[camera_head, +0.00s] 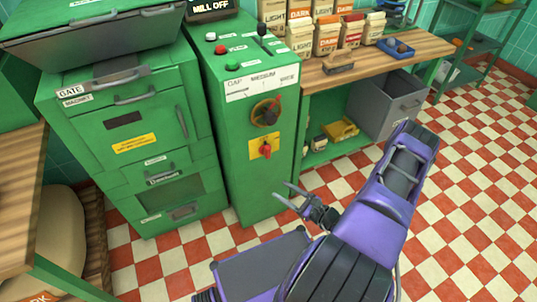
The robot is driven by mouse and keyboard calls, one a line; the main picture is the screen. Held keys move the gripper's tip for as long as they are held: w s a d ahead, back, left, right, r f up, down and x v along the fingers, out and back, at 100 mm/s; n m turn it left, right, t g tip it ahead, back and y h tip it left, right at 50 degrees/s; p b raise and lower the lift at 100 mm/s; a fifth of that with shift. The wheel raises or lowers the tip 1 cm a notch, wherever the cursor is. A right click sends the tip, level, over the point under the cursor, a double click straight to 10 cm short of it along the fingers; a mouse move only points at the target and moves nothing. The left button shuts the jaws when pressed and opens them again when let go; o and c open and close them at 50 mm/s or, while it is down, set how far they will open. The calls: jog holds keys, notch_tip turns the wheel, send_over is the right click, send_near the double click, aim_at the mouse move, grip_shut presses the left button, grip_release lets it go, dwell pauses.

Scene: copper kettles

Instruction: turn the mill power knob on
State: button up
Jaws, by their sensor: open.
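The green mill control cabinet (243,115) stands at the centre, with a dark sign reading "MILL OFF" (210,6) on top. On its front, a red knob (266,150) sits on a yellow plate; its pointer looks roughly upright. Above it is a dark round dial (266,111) with a red pointer, under a gap label (262,82). My gripper (284,193) is in front of the cabinet, below and to the right of the red knob. Its fingers are open and empty, apart from the cabinet front. The knob is not hidden.
A green drawer cabinet (135,150) adjoins on the left. A wooden counter (375,62) with several labelled bags (326,36) and a blue tray (396,48) is at right. A grey bin (390,103) stands below. The checkered floor (470,190) is clear on the right.

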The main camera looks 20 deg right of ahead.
aim_at(269, 154)
jog(key=w+m+t+h, duration=0.1)
jog(key=w+m+h, duration=0.1)
jog(key=w, duration=0.4)
jog(key=w+d+m+t+h+b, duration=0.1)
jog(key=w+m+h, duration=0.1)
jog(key=w, duration=0.4)
jog(key=w+d+m+h+b, duration=0.1)
jog(key=w+m+h, duration=0.1)
jog(key=w, duration=0.3)
jog(key=shift+w+d+f+m+t+h, duration=0.2)
jog(key=shift+w+f+m+t+h, duration=0.2)
jog(key=shift+h, duration=0.1)
grip_shut()
